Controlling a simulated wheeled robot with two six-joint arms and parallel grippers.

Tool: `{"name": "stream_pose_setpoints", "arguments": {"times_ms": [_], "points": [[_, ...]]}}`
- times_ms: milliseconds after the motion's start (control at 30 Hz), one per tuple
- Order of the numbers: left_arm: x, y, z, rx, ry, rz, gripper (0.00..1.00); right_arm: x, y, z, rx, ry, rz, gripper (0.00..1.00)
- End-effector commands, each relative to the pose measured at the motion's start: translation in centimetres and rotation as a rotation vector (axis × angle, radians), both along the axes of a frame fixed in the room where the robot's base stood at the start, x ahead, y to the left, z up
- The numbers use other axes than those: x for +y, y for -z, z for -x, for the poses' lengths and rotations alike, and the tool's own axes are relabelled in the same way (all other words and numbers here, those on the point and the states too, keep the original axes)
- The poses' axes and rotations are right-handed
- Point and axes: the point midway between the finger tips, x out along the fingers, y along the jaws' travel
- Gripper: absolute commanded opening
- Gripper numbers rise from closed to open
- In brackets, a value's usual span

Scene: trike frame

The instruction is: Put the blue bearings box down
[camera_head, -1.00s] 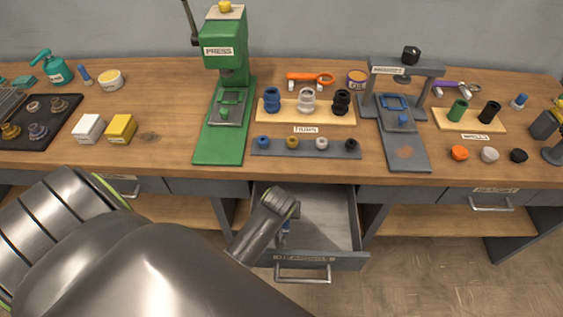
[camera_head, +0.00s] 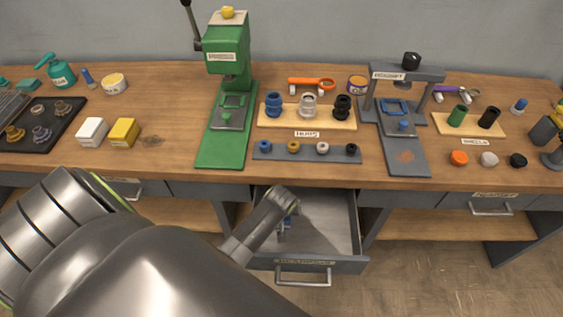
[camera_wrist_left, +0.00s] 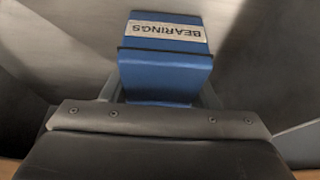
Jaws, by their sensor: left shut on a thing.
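The blue bearings box (camera_wrist_left: 165,60) is held in my left gripper (camera_wrist_left: 160,98), with its white BEARINGS label upside down in the left wrist view. In the head view my left arm reaches down into the open drawer (camera_head: 335,240) below the bench. My left gripper (camera_head: 285,225) is mostly hidden there behind my own wrist, and only a bit of blue shows beside it. I cannot tell whether the box touches the drawer floor. My right gripper is in neither view.
The drawer's front panel and handle (camera_head: 303,280) stick out from the bench. On the bench top (camera_head: 300,175) stand a green press (camera_head: 228,110), a white box (camera_head: 92,131), a yellow box (camera_head: 124,132), a peg board (camera_head: 305,116) and a grey fixture (camera_head: 403,150). The drawer's right side looks empty.

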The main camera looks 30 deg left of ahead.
Motion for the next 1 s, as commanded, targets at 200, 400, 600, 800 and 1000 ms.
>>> {"name": "stream_pose_setpoints", "arguments": {"times_ms": [200,400,600,800,1000], "points": [[0.0,0.1,0.0,0.0,0.0,0.0,0.76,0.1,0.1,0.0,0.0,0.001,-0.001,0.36],[0.0,0.1,0.0,0.0,0.0,0.0,0.76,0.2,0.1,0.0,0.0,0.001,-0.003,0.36],[-0.1,-0.5,0.1,0.0,0.0,0.0,0.76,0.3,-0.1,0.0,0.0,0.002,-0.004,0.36],[-0.6,-2.8,0.9,-0.001,0.0,0.0,0.76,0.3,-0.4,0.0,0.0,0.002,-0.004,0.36],[-1.3,-6.0,2.1,-0.002,0.0,0.001,0.76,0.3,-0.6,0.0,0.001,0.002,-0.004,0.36]]}}
